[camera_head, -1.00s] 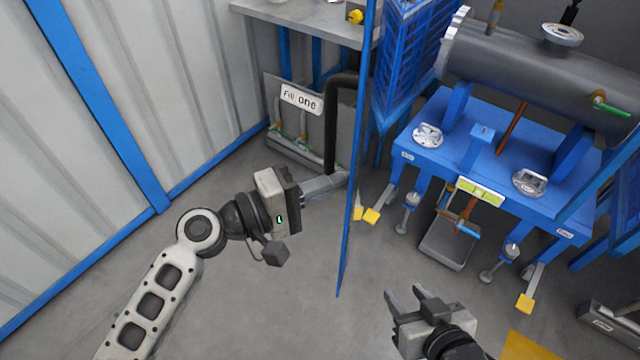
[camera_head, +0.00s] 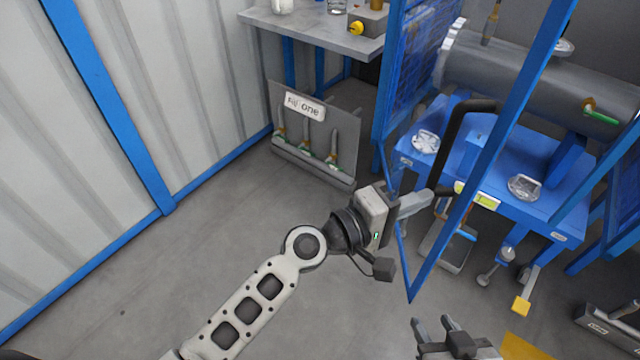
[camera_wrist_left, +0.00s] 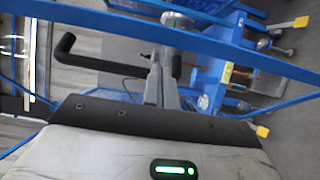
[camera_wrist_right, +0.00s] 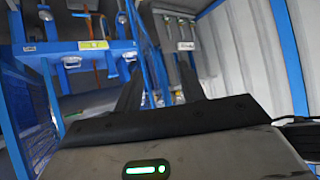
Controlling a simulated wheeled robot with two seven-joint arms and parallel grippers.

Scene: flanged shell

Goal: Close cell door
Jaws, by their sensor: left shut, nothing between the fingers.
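The blue-framed cell door (camera_head: 522,90) stands partly swung, its slanting edge post crossing in front of the blue machine table in the head view. A black bar handle (camera_head: 452,140) sits on its near side. My left gripper (camera_head: 422,202) is shut and empty, with its fingertips close to the handle's lower end. The left wrist view shows the handle (camera_wrist_left: 85,60) by the fingers (camera_wrist_left: 162,75) and a blue door bar (camera_wrist_left: 240,50) beyond; contact is unclear. My right gripper (camera_head: 437,325) is open and empty at the bottom; its fingers (camera_wrist_right: 158,85) show in the right wrist view.
A blue table (camera_head: 560,205) carries a large grey cylinder (camera_head: 520,75) behind the door. A blue mesh panel (camera_head: 408,70) stands left of it. A rack labelled "Fill one" (camera_head: 325,140) stands below a grey bench (camera_head: 320,28). The floor at left (camera_head: 200,250) is clear.

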